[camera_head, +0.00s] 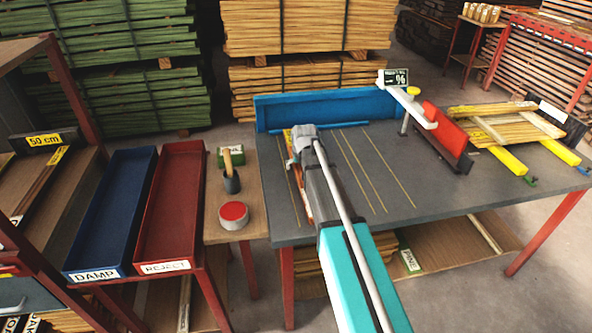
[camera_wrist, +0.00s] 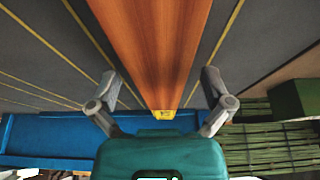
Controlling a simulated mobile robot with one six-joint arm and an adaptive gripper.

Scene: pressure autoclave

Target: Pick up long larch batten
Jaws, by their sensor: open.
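A long orange-brown batten (camera_wrist: 155,40) lies on the grey table top and fills the middle of the wrist view. Its far end carries a small yellow tag (camera_wrist: 163,114). My gripper (camera_wrist: 161,82) is open, with one finger on each side of the batten and a visible gap to both sides. In the head view my gripper (camera_head: 302,145) is over the left part of the table, and my arm hides most of the batten; only a thin orange strip (camera_head: 306,197) shows beside it. I cannot tell the gripper's exact height above the wood.
The grey table (camera_head: 400,205) has yellow lines and a blue back fence (camera_head: 330,107). A red block (camera_head: 446,138) and a meter with a % sign (camera_head: 397,77) stand to the right. Blue DAMP (camera_head: 112,215) and red REJECT (camera_head: 172,210) trays are left. The table's middle is clear.

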